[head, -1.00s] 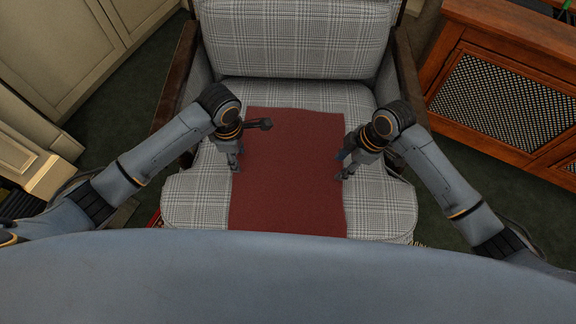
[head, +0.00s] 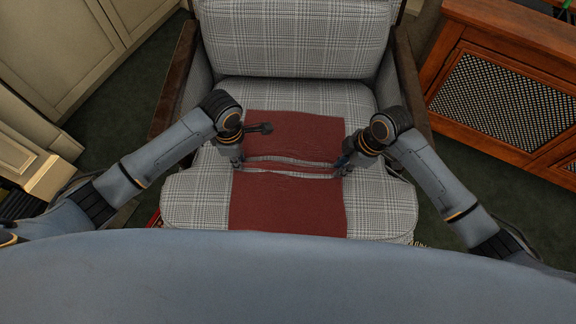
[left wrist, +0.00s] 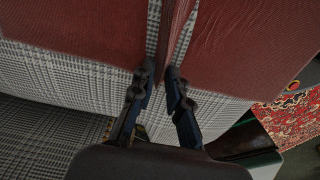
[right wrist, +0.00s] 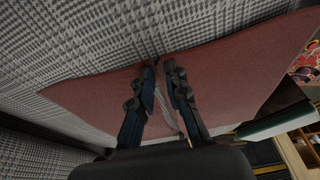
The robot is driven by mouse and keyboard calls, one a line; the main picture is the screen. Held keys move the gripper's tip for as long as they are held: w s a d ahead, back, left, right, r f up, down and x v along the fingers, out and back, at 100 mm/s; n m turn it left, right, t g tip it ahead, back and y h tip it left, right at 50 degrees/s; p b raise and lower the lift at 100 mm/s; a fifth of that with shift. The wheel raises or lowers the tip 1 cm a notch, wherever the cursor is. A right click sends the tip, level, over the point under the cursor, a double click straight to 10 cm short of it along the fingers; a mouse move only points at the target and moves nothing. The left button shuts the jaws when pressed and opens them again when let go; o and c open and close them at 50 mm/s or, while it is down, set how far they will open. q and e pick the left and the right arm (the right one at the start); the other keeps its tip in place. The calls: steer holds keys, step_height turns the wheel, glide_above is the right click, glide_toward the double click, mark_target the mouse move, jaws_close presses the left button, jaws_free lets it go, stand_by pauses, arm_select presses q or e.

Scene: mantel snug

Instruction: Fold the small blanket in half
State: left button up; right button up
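The small dark-red blanket (head: 288,205) lies on the plaid seat of an armchair. A narrow raised red ridge runs across its middle between my grippers, with strips of plaid showing on either side of it. My left gripper (head: 238,166) is at the ridge's left end. In the left wrist view, its fingers (left wrist: 160,74) are close together on a pinched fold of the blanket (left wrist: 80,28). My right gripper (head: 341,170) is at the ridge's right end. In the right wrist view, its fingers (right wrist: 161,70) are close together with a thin fold of the blanket (right wrist: 235,65) between them.
The armchair's plaid seat (head: 190,200) has bare room on both sides of the blanket. Its backrest (head: 300,40) rises behind, with dark wooden arms at the sides. A wooden cabinet with a lattice front (head: 490,100) stands at right. Pale panelling (head: 60,50) is at left.

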arm_select(q)
steer(key=shift+f, duration=0.1)
steer(key=shift+c, duration=0.9)
arm_select(e)
steer(key=shift+f, duration=0.1)
steer(key=shift+c, duration=0.9)
arm_select(q)
jaws_close()
arm_select(e)
jaws_close()
arm_select(q)
steer(key=shift+s+f, duration=0.1)
steer(key=shift+s, duration=0.05)
arm_select(e)
steer(key=shift+s+f, duration=0.1)
steer(key=shift+s, duration=0.05)
